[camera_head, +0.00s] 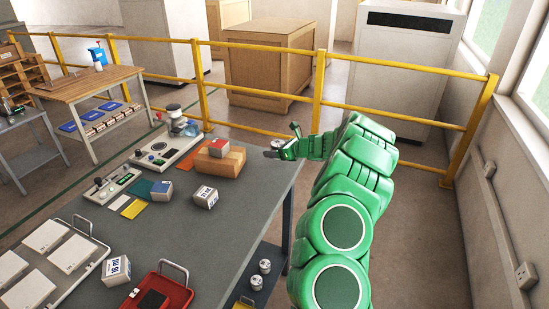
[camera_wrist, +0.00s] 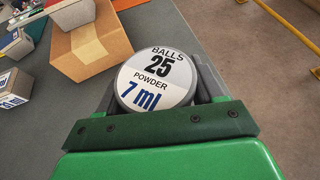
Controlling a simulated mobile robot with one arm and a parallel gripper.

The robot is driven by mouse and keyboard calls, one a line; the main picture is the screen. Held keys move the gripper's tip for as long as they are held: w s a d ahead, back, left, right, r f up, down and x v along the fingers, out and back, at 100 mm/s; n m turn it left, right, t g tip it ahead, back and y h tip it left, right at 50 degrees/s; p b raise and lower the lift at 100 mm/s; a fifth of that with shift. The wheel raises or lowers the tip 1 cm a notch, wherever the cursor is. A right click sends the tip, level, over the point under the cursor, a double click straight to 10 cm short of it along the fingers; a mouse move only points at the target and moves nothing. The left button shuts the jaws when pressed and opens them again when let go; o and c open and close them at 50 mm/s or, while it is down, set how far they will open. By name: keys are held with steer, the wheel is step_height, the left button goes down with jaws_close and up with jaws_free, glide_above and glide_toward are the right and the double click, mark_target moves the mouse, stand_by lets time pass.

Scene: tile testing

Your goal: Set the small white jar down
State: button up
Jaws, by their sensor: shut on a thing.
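The small white jar (camera_wrist: 155,80) fills the middle of the wrist view, its round label reading "BALLS 25 POWDER 7 ml". My gripper (camera_wrist: 158,72) is shut on it, with a dark finger on either side. In the head view my gripper (camera_head: 283,147) is at the far right corner of the grey table (camera_head: 240,210), to the right of the cardboard box. The jar is small and partly hidden there. I cannot tell whether it touches the tabletop.
White boxes (camera_head: 205,197), a red tray (camera_head: 160,295) and instruments (camera_head: 165,150) occupy the table. Bare tabletop lies in front of the cardboard box. A yellow railing (camera_head: 260,93) runs behind.

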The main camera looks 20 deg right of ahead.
mark_target(274, 162)
steer(key=shift+w+f, duration=0.4)
steer(key=shift+f, duration=1.65)
steer(key=shift+f, duration=0.1)
steer(key=o, duration=1.1)
